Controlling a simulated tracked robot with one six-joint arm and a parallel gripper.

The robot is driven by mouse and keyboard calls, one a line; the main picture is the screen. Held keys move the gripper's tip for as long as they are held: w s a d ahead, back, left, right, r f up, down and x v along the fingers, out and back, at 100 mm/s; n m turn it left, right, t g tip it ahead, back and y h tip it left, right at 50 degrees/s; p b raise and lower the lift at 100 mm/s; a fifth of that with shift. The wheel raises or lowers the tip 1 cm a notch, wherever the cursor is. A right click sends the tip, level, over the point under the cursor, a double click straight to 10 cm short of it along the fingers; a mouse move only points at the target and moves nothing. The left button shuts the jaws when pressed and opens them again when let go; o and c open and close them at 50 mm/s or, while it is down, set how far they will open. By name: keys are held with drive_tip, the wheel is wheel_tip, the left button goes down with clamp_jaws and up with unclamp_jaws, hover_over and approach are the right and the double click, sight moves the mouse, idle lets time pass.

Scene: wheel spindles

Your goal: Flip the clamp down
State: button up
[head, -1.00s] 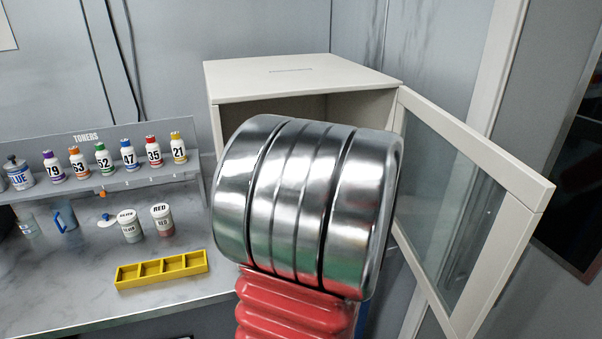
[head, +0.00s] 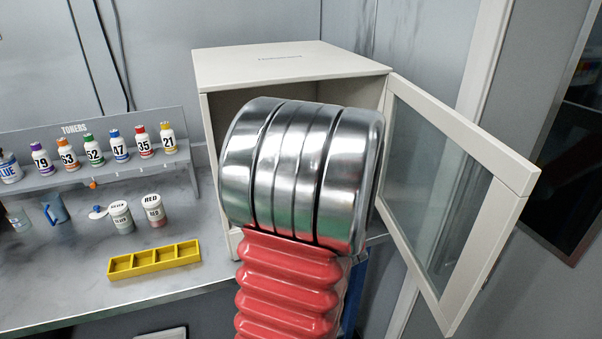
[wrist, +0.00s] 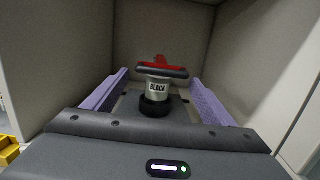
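In the wrist view, a small can labelled BLACK (wrist: 158,88) stands upright on a dark round base (wrist: 155,107) inside the cabinet. The clamp (wrist: 162,70), a dark bar with a red part rising above it, sits right over the can's top. I cannot tell whether it presses on the can. My gripper (wrist: 159,76) is open, with its purple fingers spread left and right of the can and clamp in the picture. Nothing is seen held between them. In the head view, my arm hides the gripper, the can and the clamp.
The white cabinet (head: 290,62) stands open, its glass door (head: 440,180) swung out to the right. A bench on the left holds a yellow divided tray (head: 155,260), two paint cups (head: 153,210) and a rack of toner bottles (head: 92,148). Cabinet walls enclose the gripper's sides.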

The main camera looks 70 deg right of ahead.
drive_tip(key=shift+o, duration=0.2)
drive_tip(key=shift+r, duration=0.25)
wheel_tip(320, 180, up, 10)
drive_tip(key=shift+f, duration=0.15)
idle(0.4)
idle(0.6)
